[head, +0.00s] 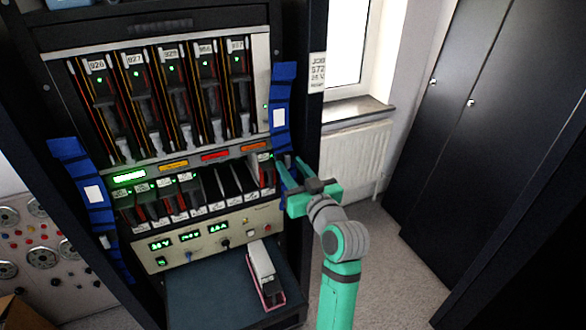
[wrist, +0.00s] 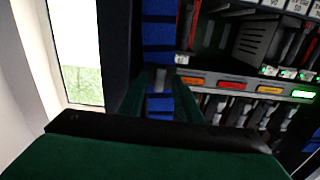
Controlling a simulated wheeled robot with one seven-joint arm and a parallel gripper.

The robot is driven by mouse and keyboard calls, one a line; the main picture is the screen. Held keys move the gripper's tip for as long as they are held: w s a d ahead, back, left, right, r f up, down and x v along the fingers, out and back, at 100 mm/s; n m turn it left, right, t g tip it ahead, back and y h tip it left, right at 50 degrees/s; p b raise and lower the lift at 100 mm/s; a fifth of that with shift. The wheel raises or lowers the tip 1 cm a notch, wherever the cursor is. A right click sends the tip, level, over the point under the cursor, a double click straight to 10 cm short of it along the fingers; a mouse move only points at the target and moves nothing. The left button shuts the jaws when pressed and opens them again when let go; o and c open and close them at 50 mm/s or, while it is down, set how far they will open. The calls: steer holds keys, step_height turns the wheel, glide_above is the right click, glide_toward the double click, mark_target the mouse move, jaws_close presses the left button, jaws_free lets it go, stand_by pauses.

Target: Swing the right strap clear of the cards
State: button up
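The right strap (head: 281,105) is a blue segmented band with a white label. It hangs along the right edge of the rack, beside the upper row of cards (head: 172,95), and continues down behind my gripper. In the wrist view the blue strap (wrist: 159,37) runs down between and behind my fingers. My gripper (head: 293,160) is at the strap's lower part, right of the lower row of cards (head: 185,190). Its fingers (wrist: 160,92) are apart, with a small grey piece showing between their tips. I cannot tell whether they touch the strap.
A matching left strap (head: 88,190) hangs at the rack's left side. A dark shelf (head: 205,290) below bears a white device (head: 262,265) on a pink-edged base. A window, a radiator (head: 355,155) and dark cabinets (head: 480,120) stand to the right, with open floor between.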

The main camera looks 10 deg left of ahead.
steer(key=v, duration=1.1)
steer(key=shift+a, duration=0.15)
steer(key=shift+c, duration=0.7)
